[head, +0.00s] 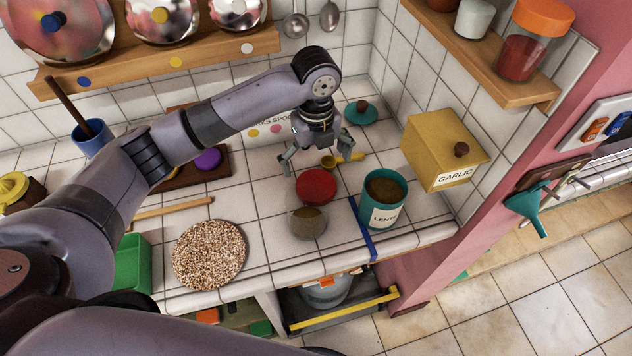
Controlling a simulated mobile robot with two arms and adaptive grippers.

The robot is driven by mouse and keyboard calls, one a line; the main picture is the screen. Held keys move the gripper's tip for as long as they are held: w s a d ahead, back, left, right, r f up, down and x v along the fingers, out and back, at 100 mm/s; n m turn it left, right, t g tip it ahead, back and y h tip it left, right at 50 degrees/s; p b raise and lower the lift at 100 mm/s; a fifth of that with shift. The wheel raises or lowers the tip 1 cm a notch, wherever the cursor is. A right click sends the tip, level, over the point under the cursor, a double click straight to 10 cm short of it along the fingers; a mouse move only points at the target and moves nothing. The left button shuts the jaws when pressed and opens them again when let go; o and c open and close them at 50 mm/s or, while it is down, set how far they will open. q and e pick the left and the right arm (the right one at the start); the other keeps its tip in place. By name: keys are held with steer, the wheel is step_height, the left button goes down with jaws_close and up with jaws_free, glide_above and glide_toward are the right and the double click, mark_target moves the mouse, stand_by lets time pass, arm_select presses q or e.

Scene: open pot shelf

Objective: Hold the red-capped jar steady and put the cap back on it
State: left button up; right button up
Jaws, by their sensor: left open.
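The jar (308,224) is clear glass with brown contents and stands near the front of the tiled counter. The round red cap (316,186) shows directly above the jar in the picture, its near edge meeting the glass. I cannot tell whether it sits on the jar or lies just behind it. My left gripper (317,154) points down, open and empty, just beyond the red cap, its fingers spread to either side. My right gripper is not in view.
An open teal lentils canister (383,217) stands right of the jar, near a blue strip (362,228). A yellow scoop (345,158), teal lid (361,113) and yellow garlic box (440,150) lie behind. A speckled round mat (209,254) is to the left.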

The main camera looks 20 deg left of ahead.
mark_target(315, 181)
arm_select(q)
step_height(315, 181, down, 2)
steer(key=shift+f, duration=0.45)
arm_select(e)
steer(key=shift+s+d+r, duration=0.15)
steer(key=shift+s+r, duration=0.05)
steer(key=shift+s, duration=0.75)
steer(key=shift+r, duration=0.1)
arm_select(q)
steer(key=shift+f+p, duration=0.35)
steer(key=shift+p, duration=0.1)
steer(key=f, duration=0.2)
steer(key=f+p, duration=0.1)
steer(key=shift+w+a+f, duration=0.15)
steer(key=shift+w+f, duration=0.1)
steer(key=shift+f, duration=0.5)
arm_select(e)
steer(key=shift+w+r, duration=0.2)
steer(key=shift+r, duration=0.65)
arm_select(q)
steer(key=shift+c, duration=0.4)
